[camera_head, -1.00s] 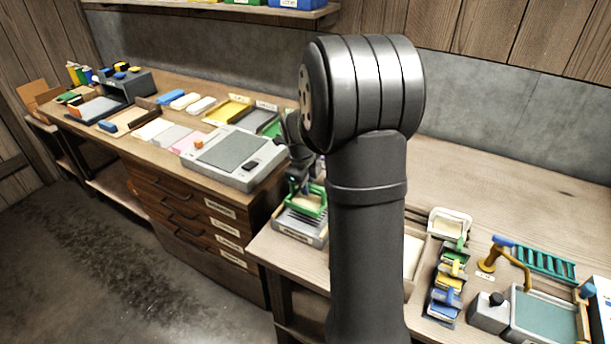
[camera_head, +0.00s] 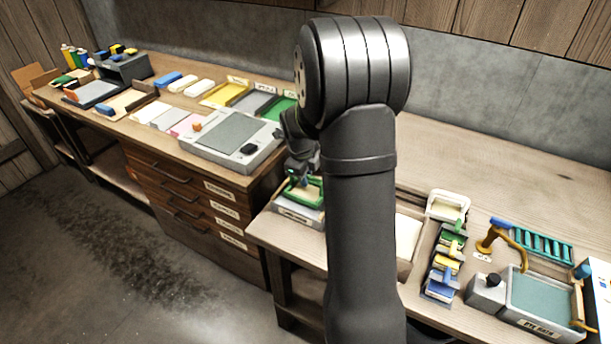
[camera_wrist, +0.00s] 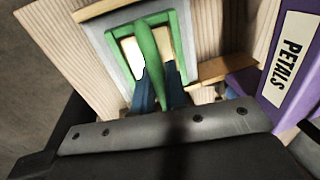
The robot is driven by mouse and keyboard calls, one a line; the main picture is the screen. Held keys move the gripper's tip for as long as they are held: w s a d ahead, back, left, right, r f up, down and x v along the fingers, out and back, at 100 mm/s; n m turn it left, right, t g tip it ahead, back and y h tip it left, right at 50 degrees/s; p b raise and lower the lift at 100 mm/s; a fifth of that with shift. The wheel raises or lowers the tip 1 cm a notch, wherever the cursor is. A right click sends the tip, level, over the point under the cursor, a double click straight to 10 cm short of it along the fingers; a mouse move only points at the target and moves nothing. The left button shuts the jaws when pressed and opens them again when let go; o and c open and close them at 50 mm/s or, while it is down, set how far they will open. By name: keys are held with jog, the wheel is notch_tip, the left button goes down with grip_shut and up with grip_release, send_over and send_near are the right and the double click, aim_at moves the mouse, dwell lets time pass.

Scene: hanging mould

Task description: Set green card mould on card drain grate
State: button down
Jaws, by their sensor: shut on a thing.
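The green card mould (camera_head: 314,190) is a green frame with a handle, held in my gripper (camera_head: 303,172) left of my forearm. In the wrist view the green handle (camera_wrist: 150,42) runs between the fingers of my gripper (camera_wrist: 158,84), which are shut on it. Directly under the mould is a grey tray-like stand (camera_head: 296,211) with a label on its front, which I take as the card drain grate. Its grey rim also shows around the mould in the wrist view (camera_wrist: 97,42). I cannot tell whether the mould touches it.
A purple box labelled PETALS (camera_wrist: 290,58) stands at the right in the wrist view. The grey press-like unit (camera_head: 231,147) is on the cabinet to the left. Small coloured moulds (camera_head: 445,262) and a vat (camera_head: 541,303) stand right of my arm.

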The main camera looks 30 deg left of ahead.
jog(key=shift+f, duration=0.4)
jog(key=c, duration=1.4)
grip_release()
jog(key=shift+o, duration=0.2)
jog(key=s+r, duration=0.1)
jog(key=r, duration=0.7)
jog(key=s+r, duration=0.2)
jog(key=r, duration=0.7)
jog(key=shift+s, duration=0.25)
jog(key=w+f, duration=0.1)
jog(key=f, duration=0.4)
jog(key=w+f, duration=0.1)
jog(key=f, duration=0.5)
jog(key=w+f, duration=0.1)
jog(key=f, duration=0.5)
jog(key=shift+w, duration=0.25)
jog(key=shift+r, duration=0.1)
jog(key=shift+r, duration=0.15)
